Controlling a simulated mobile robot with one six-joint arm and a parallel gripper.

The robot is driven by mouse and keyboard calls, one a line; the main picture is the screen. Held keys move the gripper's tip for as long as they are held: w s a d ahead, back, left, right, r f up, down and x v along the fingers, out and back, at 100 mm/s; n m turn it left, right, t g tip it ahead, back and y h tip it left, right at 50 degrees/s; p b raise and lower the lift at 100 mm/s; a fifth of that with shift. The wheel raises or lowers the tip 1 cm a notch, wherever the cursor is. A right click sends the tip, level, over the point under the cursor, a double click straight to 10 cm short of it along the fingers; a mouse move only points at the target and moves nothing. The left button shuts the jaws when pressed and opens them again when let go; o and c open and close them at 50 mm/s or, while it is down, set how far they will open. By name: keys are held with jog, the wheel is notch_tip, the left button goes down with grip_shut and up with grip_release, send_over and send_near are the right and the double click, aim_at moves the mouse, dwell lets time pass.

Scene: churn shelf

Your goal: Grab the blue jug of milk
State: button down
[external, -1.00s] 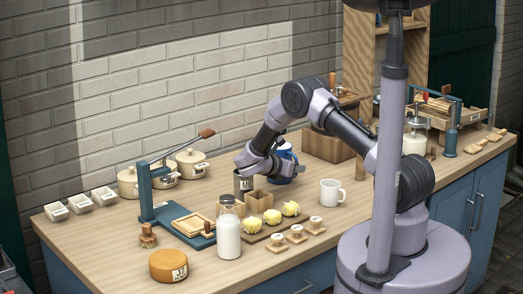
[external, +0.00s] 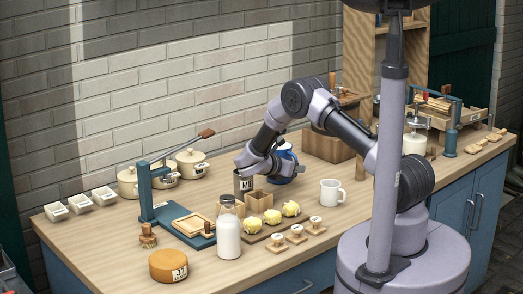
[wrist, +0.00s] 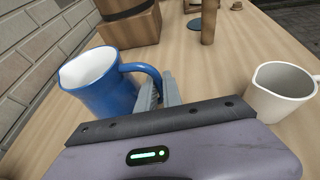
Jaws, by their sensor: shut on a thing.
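The blue jug (wrist: 105,92) stands upright on the wooden counter, with a pale inside and a looped handle facing my gripper. My gripper (wrist: 160,90) is shut on the jug's handle, its two grey fingers on either side of it. In the external view the blue jug (external: 286,155) is partly hidden behind my wrist and gripper (external: 288,168). Whether it holds milk cannot be seen clearly.
A white mug (external: 332,192) stands close by, right of my gripper in the wrist view (wrist: 283,92). A wooden box (wrist: 130,25) stands beyond the jug.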

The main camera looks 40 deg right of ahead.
jog(key=shift+r+p, duration=0.75)
jog(key=shift+r, duration=0.95)
jog(key=shift+s+a+r, duration=0.1)
jog(key=shift+s+r, duration=0.05)
jog(key=shift+r, duration=0.05)
jog(key=s+a+r+p, duration=0.1)
jog(key=s+a+p, duration=0.2)
jog(key=s, duration=1.1)
jog(key=shift+s+a, duration=0.35)
jog(key=shift+a, duration=0.7)
jog(key=shift+r, duration=0.1)
